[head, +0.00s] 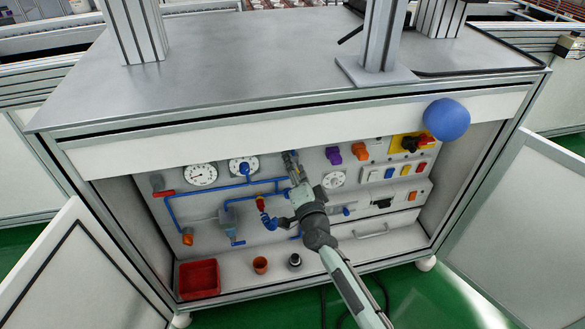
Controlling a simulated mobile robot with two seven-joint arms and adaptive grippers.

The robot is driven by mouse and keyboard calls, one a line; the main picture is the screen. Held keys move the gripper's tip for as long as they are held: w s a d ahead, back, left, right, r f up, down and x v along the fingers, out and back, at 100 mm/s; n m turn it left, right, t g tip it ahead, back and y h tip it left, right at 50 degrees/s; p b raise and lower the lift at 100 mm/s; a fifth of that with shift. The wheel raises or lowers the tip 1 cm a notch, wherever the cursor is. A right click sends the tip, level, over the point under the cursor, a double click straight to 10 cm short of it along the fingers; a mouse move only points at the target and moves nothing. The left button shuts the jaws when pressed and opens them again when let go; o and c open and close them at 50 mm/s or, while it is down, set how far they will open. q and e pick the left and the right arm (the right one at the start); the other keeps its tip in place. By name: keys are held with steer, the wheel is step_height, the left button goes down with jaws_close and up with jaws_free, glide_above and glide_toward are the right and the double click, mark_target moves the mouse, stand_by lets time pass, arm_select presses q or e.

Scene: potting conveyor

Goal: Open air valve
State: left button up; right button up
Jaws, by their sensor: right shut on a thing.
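Inside the open cabinet, blue air pipes (207,195) run along the back panel. A red lever (163,193) sits at their left end, and a red-and-blue fitting (261,204) hangs near the middle. My right gripper (290,159) reaches up to the panel, right of the two left gauges. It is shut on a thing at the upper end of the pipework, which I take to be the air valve. The gripper hides most of that part, so its angle cannot be told. My left gripper is not in view.
White gauges (201,175), switches and a yellow-plated red knob (425,141) line the panel. A blue ball (446,119) shows at upper right.

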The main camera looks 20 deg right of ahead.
steer(key=m, duration=0.2)
steer(key=shift+d+m+b, duration=0.3)
steer(key=shift+m+b, duration=0.05)
steer(key=shift+m, duration=0.05)
steer(key=shift+d+m+b, duration=0.25)
steer(key=shift+m+b, duration=0.05)
steer(key=shift+m, duration=1.3)
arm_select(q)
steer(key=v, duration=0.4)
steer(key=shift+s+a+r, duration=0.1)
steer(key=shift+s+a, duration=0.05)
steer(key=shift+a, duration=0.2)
arm_select(e)
steer(key=shift+d, duration=0.1)
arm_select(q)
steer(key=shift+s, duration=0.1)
arm_select(e)
steer(key=o, duration=1.1)
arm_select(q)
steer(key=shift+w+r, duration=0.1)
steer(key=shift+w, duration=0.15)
arm_select(e)
steer(key=shift+o, duration=0.3)
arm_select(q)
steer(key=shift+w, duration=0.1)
